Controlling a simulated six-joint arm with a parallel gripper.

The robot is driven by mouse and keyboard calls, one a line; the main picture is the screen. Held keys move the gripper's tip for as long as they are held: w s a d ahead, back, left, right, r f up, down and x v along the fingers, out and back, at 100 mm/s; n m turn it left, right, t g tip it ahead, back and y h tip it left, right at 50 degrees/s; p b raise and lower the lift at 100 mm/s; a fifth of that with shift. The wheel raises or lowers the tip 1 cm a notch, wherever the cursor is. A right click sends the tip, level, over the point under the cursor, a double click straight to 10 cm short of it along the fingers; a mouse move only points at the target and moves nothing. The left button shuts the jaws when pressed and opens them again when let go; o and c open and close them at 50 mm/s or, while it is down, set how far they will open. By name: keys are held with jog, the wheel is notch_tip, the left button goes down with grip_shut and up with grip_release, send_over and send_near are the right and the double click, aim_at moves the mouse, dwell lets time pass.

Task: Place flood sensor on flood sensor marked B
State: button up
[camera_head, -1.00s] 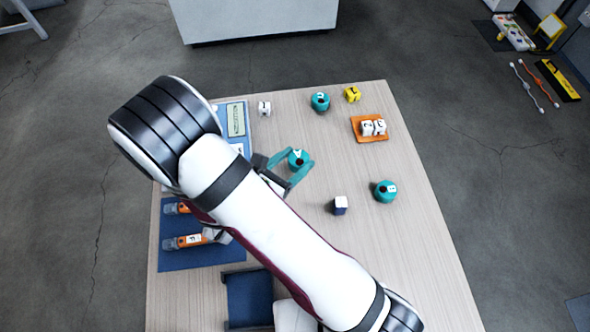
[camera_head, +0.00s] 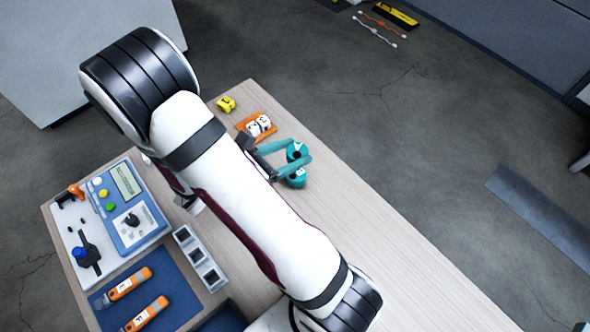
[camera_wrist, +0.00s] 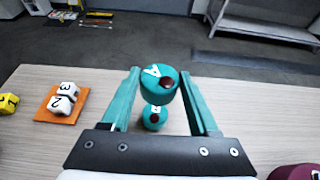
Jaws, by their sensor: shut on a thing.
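My gripper (camera_wrist: 160,78) has teal fingers, shut on a teal round flood sensor (camera_wrist: 158,86) with a white letter, seemingly A, and a dark red spot. The held sensor looks tilted in the wrist view and is raised above the table. A second teal flood sensor (camera_wrist: 154,124) stands on the table, lower in the picture and partly hidden; its white mark is too small to read surely. In the head view my gripper (camera_head: 299,151) holds its sensor (camera_head: 297,149) close to the standing one (camera_head: 297,180). I cannot tell whether the two touch.
An orange tray (camera_head: 242,125) with white numbered cubes (camera_head: 259,125) and a yellow cube (camera_head: 226,104) lie nearby. A blue device (camera_head: 132,225), orange tools (camera_head: 128,284) on a blue mat and a grey socket strip (camera_head: 200,259) lie left. The table right of my arm is clear.

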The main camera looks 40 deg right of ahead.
aim_at(292, 177)
notch_tip(292, 177, down, 6)
jog(key=shift+f, duration=0.15)
jog(key=o, duration=1.4)
jog(key=shift+f, duration=0.1)
